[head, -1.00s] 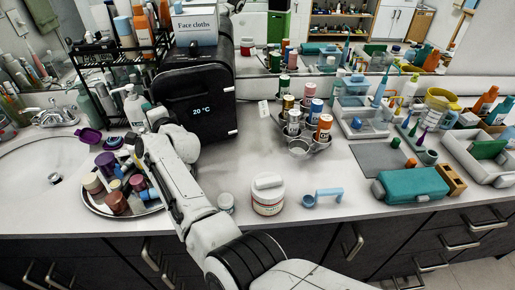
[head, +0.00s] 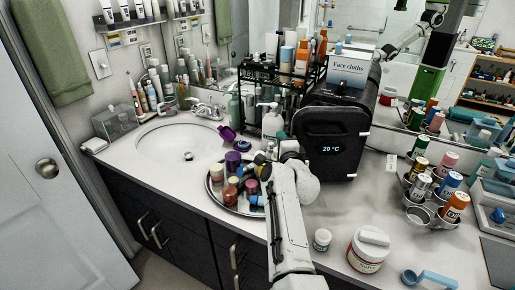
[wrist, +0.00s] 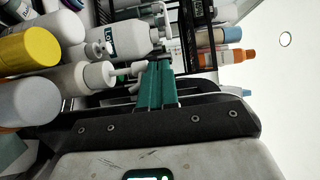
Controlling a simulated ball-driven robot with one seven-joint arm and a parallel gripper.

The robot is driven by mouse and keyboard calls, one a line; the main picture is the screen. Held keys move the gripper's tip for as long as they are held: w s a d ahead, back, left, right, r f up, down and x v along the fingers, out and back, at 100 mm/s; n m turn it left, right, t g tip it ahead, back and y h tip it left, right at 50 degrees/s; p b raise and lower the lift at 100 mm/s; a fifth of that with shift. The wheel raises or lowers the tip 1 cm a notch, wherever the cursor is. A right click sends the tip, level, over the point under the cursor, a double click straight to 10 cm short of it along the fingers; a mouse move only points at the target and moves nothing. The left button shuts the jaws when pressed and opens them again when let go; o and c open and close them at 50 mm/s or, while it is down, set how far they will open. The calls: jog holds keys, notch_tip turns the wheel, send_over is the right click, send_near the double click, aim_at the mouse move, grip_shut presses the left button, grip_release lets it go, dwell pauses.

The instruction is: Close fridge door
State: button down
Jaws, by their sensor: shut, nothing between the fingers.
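The fridge is a small black box (head: 330,120) on the counter with a rounded front door (head: 335,145) and a lit "20 °C" display. The door's front faces the counter edge; I cannot tell whether a gap remains behind it. My arm's end is at the door's lower left, and its fingers are mostly hidden in the head view.
A round tray (head: 219,201) of bottles lies left of my arm, beside the sink (head: 170,140). A black rack (head: 262,75) and a pump bottle (head: 271,122) stand behind. A white jar (head: 368,250) and a can holder (head: 420,215) stand to the right.

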jog(key=s+a, duration=0.5)
jog(key=a, duration=0.2)
jog(key=s+d+f+m+h+p, duration=0.15)
jog(key=s+d+f+m, duration=0.25)
jog(key=s+d+m, duration=1.2)
jog(key=w+a+m+b, duration=0.1)
jog(key=w+a+m, duration=0.2)
jog(key=w, duration=1.3)
jog(key=shift+a+r, duration=0.25)
jog(key=shift+a, duration=0.8)
jog(key=shift+r+h, duration=0.1)
jog(key=shift+h, duration=0.15)
